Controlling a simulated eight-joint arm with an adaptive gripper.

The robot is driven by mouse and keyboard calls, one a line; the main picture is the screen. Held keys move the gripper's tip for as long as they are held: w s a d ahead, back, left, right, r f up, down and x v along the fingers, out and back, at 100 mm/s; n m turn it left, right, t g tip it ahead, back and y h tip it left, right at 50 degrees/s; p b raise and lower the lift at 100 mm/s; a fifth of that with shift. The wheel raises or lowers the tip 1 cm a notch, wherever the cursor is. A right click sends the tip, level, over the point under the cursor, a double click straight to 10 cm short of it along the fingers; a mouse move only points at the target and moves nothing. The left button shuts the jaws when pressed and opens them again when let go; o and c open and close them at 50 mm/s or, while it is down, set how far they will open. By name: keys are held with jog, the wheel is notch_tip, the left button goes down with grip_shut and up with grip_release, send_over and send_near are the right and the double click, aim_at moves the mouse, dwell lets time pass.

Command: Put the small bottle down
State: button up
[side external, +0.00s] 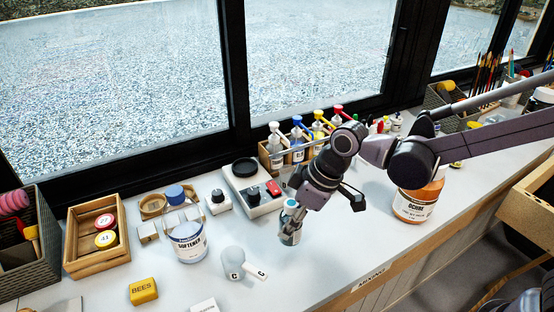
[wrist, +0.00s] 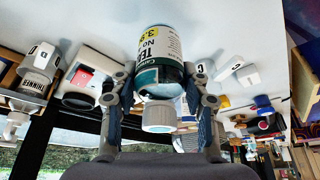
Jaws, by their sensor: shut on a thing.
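The small bottle (wrist: 160,62) has a white cap, a teal band and a white and yellow label. My gripper (wrist: 162,100) is shut on it in the wrist view, with one finger on each side. In the side external view the small bottle (side external: 290,235) is roughly upright under my gripper (side external: 292,208), over the white bench top (side external: 330,260). Its base is close to the surface; I cannot tell whether it touches. The fingers hide part of its upper body.
A scale (side external: 253,188) stands behind the bottle. A cup marked C (side external: 234,262) and a softener jar (side external: 187,240) stand to the left, an ochre jar (side external: 416,203) to the right. A wooden rack of pump bottles (side external: 272,158) is behind. The bench in front right is clear.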

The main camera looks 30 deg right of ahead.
jog(key=shift+f, duration=1.8)
jog(key=shift+f, duration=0.15)
jog(key=o, duration=1.3)
jog(key=shift+o, duration=0.2)
jog(key=v, duration=1.2)
jog(key=s+d+m+t+h, duration=0.1)
jog(key=s+d+m+t, duration=0.1)
jog(key=d, duration=0.7)
jog(key=s+d+f+m+t+h, duration=0.1)
jog(key=s+d+m+t+h, duration=0.1)
jog(key=s+d+m, duration=0.3)
jog(key=d+m, duration=0.2)
jog(key=d, duration=0.2)
jog(key=shift+d+f, duration=0.35)
jog(key=shift+d, duration=0.05)
